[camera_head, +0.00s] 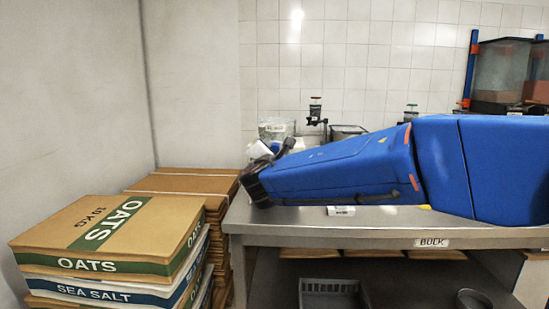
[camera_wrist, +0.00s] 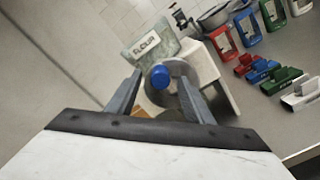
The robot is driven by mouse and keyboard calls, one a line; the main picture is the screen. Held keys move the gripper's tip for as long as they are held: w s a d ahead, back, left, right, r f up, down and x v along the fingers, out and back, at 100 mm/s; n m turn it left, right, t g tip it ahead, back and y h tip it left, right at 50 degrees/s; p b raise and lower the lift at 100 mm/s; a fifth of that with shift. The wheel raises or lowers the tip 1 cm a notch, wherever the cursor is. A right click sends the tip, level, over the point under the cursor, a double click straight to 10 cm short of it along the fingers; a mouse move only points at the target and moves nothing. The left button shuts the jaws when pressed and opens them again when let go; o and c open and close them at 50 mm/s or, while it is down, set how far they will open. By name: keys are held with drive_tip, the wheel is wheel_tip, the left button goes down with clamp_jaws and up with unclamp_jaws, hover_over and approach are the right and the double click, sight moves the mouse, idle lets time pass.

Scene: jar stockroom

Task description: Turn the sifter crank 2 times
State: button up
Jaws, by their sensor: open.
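In the wrist view, the crank's round blue knob (camera_wrist: 159,76) shows between the two fingertips of my gripper (camera_wrist: 160,83). The fingers are apart, one on each side of the knob in the picture. I cannot tell whether either touches it. Behind the knob is the grey round sifter body (camera_wrist: 207,72), partly hidden by the right finger, beside a pale block-like stand (camera_wrist: 224,92). A clear bin labelled FLOUR (camera_wrist: 150,45) stands behind. In the head view, my blue arm reaches left over the bench and hides most of the sifter. The bin (camera_head: 275,129) shows there too.
The steel bench (camera_head: 300,219) has its left end near stacked cartons (camera_head: 180,183) and OATS sacks (camera_head: 110,224). A grey crate (camera_head: 330,288) sits below the bench.

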drive_tip(key=shift+s, duration=2.8)
drive_tip(key=s+d+f+m+g+h, duration=0.25)
drive_tip(key=s+d+f+m, duration=0.2)
drive_tip(key=d, duration=0.55)
drive_tip(key=s+d+f+m+g+h, duration=0.1)
drive_tip(key=s+d+f+m+g, duration=0.3)
drive_tip(key=d, duration=0.6)
drive_tip(key=s+d+f+m+g+h, duration=0.25)
drive_tip(key=s+d+m, duration=0.2)
drive_tip(key=d, duration=0.55)
drive_tip(key=s+d+f+m+g+y, duration=0.1)
drive_tip(key=s+d+f+m+g, duration=0.15)
drive_tip(key=s+f+m, duration=0.35)
drive_tip(key=s+d+f+m+g+y, duration=0.1)
drive_tip(key=s+d+f+y, duration=0.1)
drive_tip(key=s+d+f, duration=0.35)
drive_tip(key=s+a+f+m+y, duration=0.1)
drive_tip(key=s+a+f+m, duration=0.1)
drive_tip(key=s, duration=0.4)
drive_tip(key=s+a+f+m+y, duration=0.2)
drive_tip(key=s+a+m, duration=0.1)
drive_tip(key=s, duration=0.3)
drive_tip(key=shift+a+f+m+g+y, duration=0.3)
drive_tip(key=shift+a+m+g, duration=0.1)
drive_tip(key=shift+m, duration=0.4)
